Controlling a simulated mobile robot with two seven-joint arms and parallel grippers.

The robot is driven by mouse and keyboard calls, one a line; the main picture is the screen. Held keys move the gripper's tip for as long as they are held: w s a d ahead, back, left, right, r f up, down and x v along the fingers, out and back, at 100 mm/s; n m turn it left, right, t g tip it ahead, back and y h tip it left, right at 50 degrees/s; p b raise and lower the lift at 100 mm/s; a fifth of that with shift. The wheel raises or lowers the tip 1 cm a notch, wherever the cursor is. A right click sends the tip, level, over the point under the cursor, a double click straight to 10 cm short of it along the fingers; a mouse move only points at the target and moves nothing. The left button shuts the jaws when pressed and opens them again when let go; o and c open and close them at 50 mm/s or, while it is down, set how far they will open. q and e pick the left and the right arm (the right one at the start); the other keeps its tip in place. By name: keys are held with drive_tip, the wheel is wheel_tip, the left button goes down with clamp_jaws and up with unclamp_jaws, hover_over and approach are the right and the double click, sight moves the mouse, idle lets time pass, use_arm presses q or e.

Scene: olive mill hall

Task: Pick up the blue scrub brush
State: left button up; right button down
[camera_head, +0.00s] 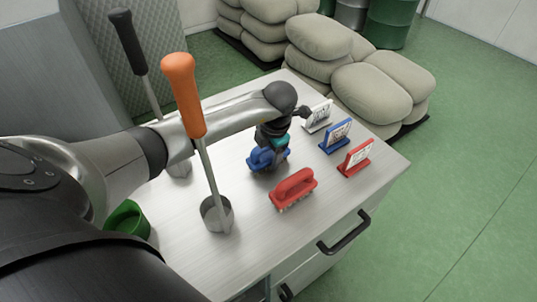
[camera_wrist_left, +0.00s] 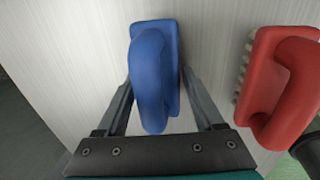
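The blue scrub brush (camera_head: 261,159) stands on the light tabletop under my left gripper (camera_head: 270,152). In the left wrist view the blue brush (camera_wrist_left: 152,75) lies between the two fingers of my left gripper (camera_wrist_left: 157,78). The fingers are spread, one on each side of the brush, with the tips close to its sides. I cannot tell whether they touch it. In the head view the wrist and gripper hide part of the brush. My right gripper is not in view.
A red brush (camera_head: 293,188) stands close to the right of the blue one. White (camera_head: 318,117), blue (camera_head: 336,136) and red (camera_head: 356,158) sign stands line the far right edge.

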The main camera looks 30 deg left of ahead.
use_arm(q)
clamp_jaws()
idle(0.3)
drive_tip(key=shift+r, duration=0.1)
wheel_tip(320, 180, up, 20)
drive_tip(key=p, duration=0.1)
idle(0.4)
